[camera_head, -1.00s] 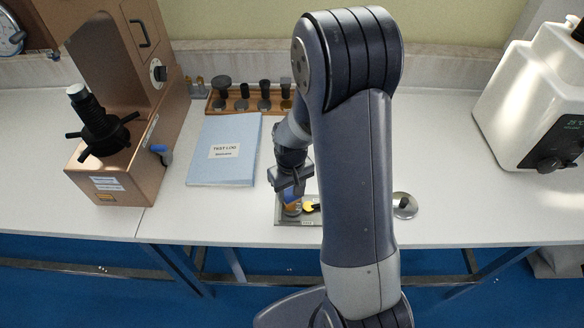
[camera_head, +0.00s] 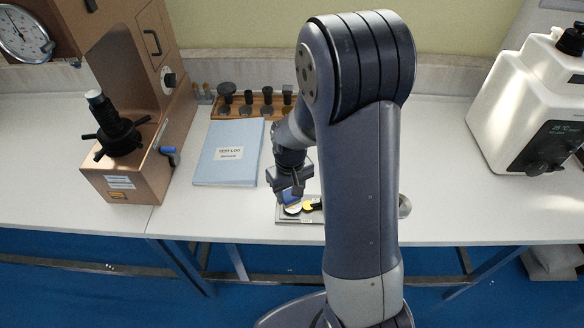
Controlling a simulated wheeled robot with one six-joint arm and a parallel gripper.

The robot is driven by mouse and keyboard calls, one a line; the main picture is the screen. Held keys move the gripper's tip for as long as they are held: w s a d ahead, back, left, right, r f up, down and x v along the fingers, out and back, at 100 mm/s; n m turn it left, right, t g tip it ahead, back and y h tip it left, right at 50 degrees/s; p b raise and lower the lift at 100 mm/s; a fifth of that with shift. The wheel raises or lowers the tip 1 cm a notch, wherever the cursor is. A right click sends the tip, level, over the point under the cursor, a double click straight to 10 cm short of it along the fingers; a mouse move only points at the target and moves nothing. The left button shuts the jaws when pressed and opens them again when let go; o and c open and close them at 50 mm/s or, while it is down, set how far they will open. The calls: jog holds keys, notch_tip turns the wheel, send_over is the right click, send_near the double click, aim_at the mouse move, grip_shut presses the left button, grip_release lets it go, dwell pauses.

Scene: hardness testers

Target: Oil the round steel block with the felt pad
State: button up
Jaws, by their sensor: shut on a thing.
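My gripper (camera_head: 291,190) points down over a small grey tray (camera_head: 300,221) near the table's front edge. It is shut on a small blue piece (camera_head: 291,198), which I take to be the felt pad's holder. A pale round piece (camera_head: 293,210) shows just under it; I cannot tell whether this is the pad's face or something in the tray. A yellow and black item (camera_head: 312,205) lies beside it, partly behind my arm. A round steel piece (camera_head: 405,206) sits right of my arm, mostly hidden by it; it may be the round steel block.
A blue test log (camera_head: 229,153) lies left of my gripper. Behind it is a wooden rack (camera_head: 222,111) with several dark fittings. A copper-coloured tester (camera_head: 125,182) stands left, a white machine (camera_head: 525,120) right.

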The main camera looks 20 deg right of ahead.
jog(key=shift+r+p, duration=0.7)
jog(key=shift+r, duration=0.6)
